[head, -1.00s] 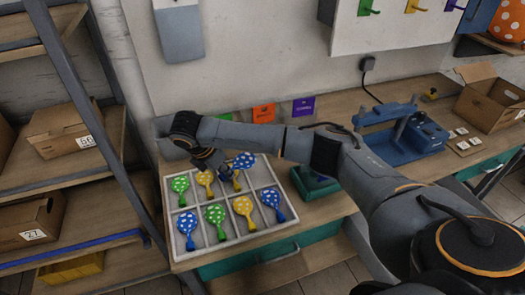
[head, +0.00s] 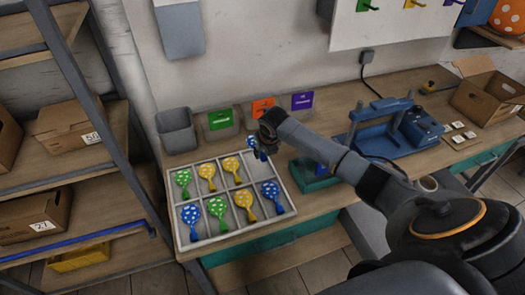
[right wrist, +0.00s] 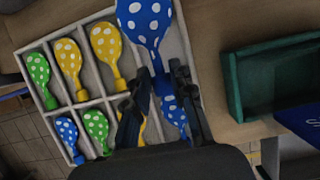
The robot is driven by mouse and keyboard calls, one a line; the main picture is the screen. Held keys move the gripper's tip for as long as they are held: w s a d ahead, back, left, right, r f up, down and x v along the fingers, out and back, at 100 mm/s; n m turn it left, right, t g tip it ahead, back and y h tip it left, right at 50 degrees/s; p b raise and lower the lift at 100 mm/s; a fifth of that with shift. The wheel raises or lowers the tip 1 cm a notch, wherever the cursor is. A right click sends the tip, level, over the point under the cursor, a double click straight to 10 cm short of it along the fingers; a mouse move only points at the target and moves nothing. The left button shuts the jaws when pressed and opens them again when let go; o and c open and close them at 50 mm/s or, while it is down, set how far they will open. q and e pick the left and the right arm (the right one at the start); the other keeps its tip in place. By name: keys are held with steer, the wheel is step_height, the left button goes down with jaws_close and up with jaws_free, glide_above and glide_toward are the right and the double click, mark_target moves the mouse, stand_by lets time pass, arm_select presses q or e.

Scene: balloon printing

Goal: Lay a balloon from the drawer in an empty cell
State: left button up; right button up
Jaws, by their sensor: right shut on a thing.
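My right gripper (head: 262,155) is shut on a blue balloon with white dots (head: 254,142). It holds the balloon over the back right part of the white divided tray (head: 236,232). In the right wrist view the held balloon (right wrist: 145,22) hangs between the fingertips (right wrist: 163,75), its round end pointing away. The tray's back row holds a green and two yellow balloons, and its back right cell (head: 262,172) shows no balloon lying in it. The front row holds blue, green, yellow and blue balloons. A teal drawer front (head: 250,250) shows under the table. My left gripper is out of view.
Right of the tray is a green box (head: 312,182), partly behind my arm. A grey bin (head: 176,130) and bins with green, orange and purple labels stand behind the tray. A blue press (head: 420,128) and an open carton (head: 485,100) are farther right.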

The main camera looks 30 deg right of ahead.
step_height(320, 180, down, 7)
steer(key=b, duration=0.5)
steer(key=shift+r+b, duration=0.2)
steer(key=shift+b, duration=0.15)
steer(key=shift+f+b, duration=0.35)
steer(key=shift+f, duration=0.4)
steer(key=o, duration=0.8)
steer(key=shift+r, duration=0.15)
step_height(320, 180, up, 8)
steer(key=p, duration=0.8)
steer(key=shift+a+r, duration=0.1)
steer(key=shift+r, duration=0.8)
